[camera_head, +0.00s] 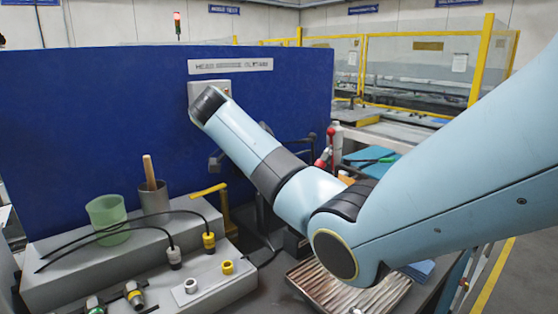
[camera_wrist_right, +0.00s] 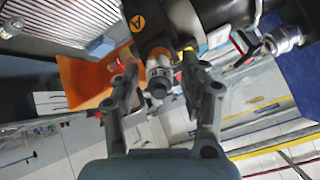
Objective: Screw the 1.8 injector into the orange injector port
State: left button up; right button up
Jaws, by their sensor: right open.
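My right gripper (camera_wrist_right: 160,82) is open in the right wrist view, one finger on each side of a short grey cylindrical fitting with a dark end (camera_wrist_right: 158,72). I cannot tell whether the fingers touch it. The fitting is at a black body with a round orange "A" mark (camera_wrist_right: 137,23). No 1.8 marking is readable, so I cannot tell which part is the 1.8 injector or which is the orange port. In the head view my right arm reaches across toward the blue panel, and its gripper is hidden. My left gripper is not in view.
A grey block (camera_head: 60,280) holds a green cup (camera_head: 106,212), a grey cup (camera_head: 154,198) and black cables with grey (camera_head: 174,257) and yellow (camera_head: 208,242) ends. Grey (camera_head: 190,285) and yellow (camera_head: 227,267) rings sit in front. A ribbed tray (camera_head: 350,294) lies right. The blue panel (camera_head: 110,110) stands behind.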

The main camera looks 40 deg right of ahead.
jog(key=shift+r+n+p, duration=0.15)
jog(key=shift+n+p, duration=2.25)
jog(key=shift+p, duration=0.05)
jog(key=shift+n+p, duration=0.4)
